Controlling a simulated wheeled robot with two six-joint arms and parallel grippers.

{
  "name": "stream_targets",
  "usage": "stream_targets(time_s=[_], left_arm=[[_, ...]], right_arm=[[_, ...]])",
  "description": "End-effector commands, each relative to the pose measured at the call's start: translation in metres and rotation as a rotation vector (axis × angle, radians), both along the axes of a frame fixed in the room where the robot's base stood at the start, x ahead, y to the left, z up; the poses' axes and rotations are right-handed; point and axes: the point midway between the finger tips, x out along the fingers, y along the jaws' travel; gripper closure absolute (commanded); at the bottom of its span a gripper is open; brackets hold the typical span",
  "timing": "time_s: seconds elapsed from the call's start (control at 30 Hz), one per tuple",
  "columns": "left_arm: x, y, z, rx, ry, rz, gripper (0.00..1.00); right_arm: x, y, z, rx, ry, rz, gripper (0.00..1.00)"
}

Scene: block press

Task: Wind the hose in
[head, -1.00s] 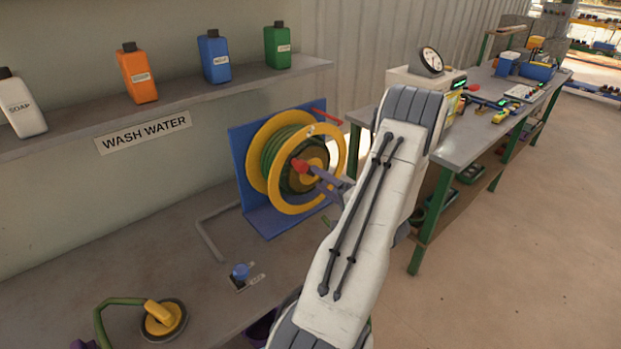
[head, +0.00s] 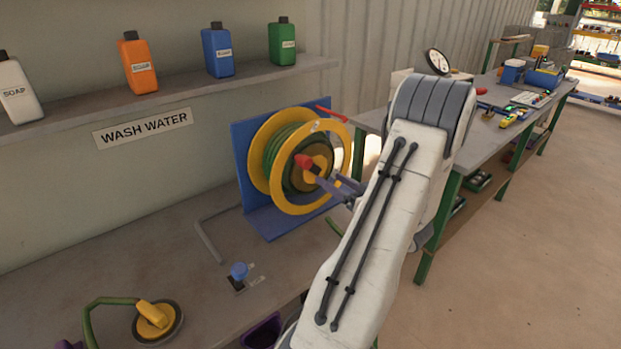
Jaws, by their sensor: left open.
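The hose reel has yellow rims (head: 262,183) and a blue stand (head: 241,150), and green hose (head: 279,150) is wound on its drum. A red crank knob (head: 303,161) sticks out at the front of the reel. My left gripper (head: 326,184), with purple-grey fingers, is open just right of and below the knob, in front of the reel's right side. I cannot tell whether its fingers touch the knob. A green hose end (head: 105,301) with a yellow nozzle (head: 152,313) lies at the bench's lower left. My right gripper is not in view.
A shelf (head: 180,92) with several soap bottles runs above. My arm hides part of the bench's right end. A second workbench (head: 470,165) with instruments stands at the right.

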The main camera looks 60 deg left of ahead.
Motion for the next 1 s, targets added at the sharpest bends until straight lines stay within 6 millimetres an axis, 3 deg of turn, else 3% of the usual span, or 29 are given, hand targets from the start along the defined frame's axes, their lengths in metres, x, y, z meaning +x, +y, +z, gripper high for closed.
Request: stream_targets(time_s=[0.1,0.27,0.7,1.0], left_arm=[[0.000,-0.003,-0.003,0.032,-0.181,-0.001,0.23],[-0.001,0.001,0.000,0.046,-0.270,0.001,0.23],[-0.015,0.074,0.002,0.047,-0.268,0.004,0.23],[-0.018,0.099,0.000,0.045,-0.267,0.000,0.23]], right_arm=[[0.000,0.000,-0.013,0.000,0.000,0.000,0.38],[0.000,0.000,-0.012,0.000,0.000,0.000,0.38],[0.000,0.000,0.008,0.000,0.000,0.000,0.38],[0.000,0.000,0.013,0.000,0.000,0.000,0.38]])
